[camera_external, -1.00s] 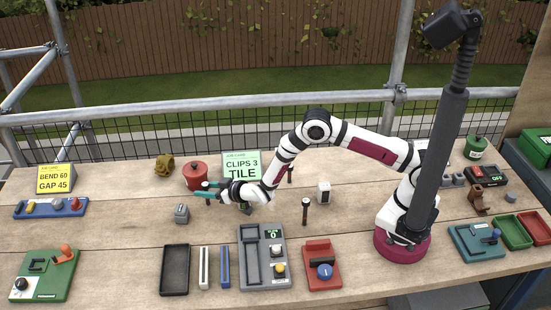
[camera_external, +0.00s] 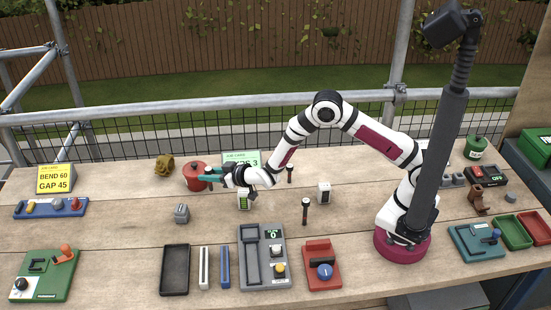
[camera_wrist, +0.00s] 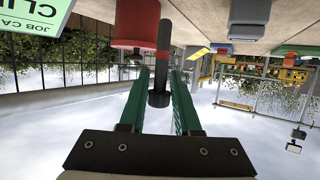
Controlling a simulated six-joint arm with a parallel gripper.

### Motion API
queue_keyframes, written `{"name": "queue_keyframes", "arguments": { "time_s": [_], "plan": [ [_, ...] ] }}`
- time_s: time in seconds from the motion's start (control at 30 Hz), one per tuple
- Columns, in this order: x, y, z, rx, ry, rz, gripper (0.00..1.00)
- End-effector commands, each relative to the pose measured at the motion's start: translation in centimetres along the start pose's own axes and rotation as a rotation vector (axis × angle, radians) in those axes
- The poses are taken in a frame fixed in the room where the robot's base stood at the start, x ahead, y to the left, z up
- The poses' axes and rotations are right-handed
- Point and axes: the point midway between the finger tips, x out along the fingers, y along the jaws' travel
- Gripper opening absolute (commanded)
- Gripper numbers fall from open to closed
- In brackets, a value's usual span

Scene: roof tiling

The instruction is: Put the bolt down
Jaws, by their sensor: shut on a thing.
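My gripper (camera_external: 205,177) is at the left end of my arm, above the back of the bench and in front of the red pot. In the wrist view my green-fingered gripper (camera_wrist: 161,92) is shut on a dark bolt (camera_wrist: 161,72) with a red band. The bolt's wide round end shows between the fingers. In the external view the held bolt is small and mostly hidden by the fingers. Two similar dark bolts stand upright on the bench, one at the back (camera_external: 290,173) and one nearer the front (camera_external: 305,211).
The red lidded pot (camera_external: 193,182) is close to my gripper, with a green job card (camera_external: 243,157) behind. A grey block (camera_external: 181,214) and a black tray (camera_external: 175,271) lie nearer. Bare wood lies between.

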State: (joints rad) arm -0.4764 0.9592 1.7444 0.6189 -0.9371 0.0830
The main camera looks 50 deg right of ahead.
Motion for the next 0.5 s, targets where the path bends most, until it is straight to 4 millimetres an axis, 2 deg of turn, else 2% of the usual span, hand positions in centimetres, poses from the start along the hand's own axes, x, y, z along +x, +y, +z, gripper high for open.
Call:
{"name": "queue_keyframes", "arguments": {
  "time_s": [0.1,0.3,0.5],
  "plan": [
    [-1.5,2.8,-1.5,0.001,0.004,0.003,0.0],
    [-3.8,7.1,-3.5,0.001,0.003,0.002,0.0],
    [-4.9,9.1,-4.4,0.0,0.001,0.0,0.0]
  ]
}}
